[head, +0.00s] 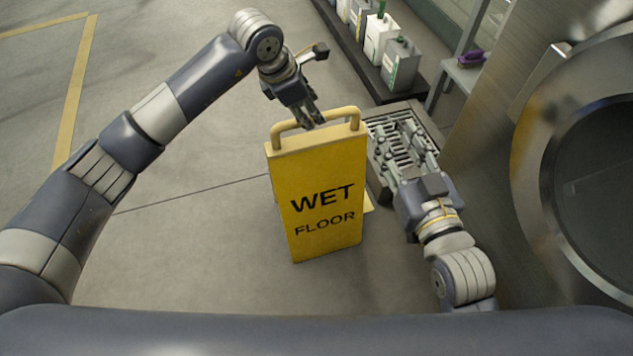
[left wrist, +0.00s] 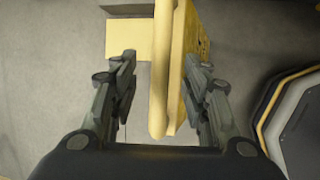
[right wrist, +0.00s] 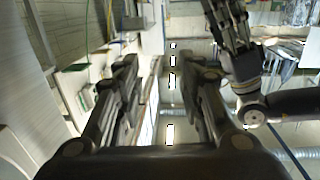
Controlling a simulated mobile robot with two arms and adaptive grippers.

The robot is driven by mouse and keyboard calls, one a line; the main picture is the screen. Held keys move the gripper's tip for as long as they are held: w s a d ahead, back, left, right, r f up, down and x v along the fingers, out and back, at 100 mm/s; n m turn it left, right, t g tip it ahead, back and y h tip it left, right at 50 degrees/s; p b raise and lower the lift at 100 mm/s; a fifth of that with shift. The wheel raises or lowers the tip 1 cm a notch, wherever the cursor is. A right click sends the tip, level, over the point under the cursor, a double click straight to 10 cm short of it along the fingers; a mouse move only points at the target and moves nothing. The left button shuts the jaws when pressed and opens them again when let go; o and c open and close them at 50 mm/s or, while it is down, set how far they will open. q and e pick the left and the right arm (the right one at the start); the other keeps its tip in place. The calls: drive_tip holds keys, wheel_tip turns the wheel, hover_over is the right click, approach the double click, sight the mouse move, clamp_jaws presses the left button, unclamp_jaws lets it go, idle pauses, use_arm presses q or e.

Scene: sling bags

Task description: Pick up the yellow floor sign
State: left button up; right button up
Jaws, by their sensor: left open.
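The yellow floor sign (head: 325,175) stands upright on the floor in the middle of the head view, with "WET FLOOR" on its face and a tubular handle on top. My left gripper (head: 312,122) is at the handle from behind. In the left wrist view my left gripper (left wrist: 160,95) is open, and the handle bar (left wrist: 159,70) runs between its two fingers, with a gap on the left side. My right gripper (head: 402,140) is to the right of the sign, apart from it, fingers spread and empty. In the right wrist view its fingers (right wrist: 160,85) stand apart with nothing between them.
Several jugs (head: 380,40) stand on a dark low platform at the back. A large metal machine with a round door (head: 590,190) fills the right side. The floor to the left is clear.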

use_arm(q)
drive_tip(key=b+x, duration=0.1)
drive_tip(key=x, duration=0.4)
drive_tip(key=shift+d+b, duration=0.25)
drive_tip(key=shift+b, duration=0.15)
drive_tip(key=shift+w+d+f, duration=0.1)
drive_tip(key=shift+f, duration=0.15)
clamp_jaws()
drive_tip(key=shift+r, duration=0.1)
use_arm(e)
wheel_tip(320, 180, up, 9)
drive_tip(key=s+t+y, duration=0.1)
drive_tip(key=t+y, duration=0.1)
drive_tip(key=t, duration=0.3)
drive_tip(key=shift+s+a, duration=0.15)
drive_tip(key=shift+a, duration=0.3)
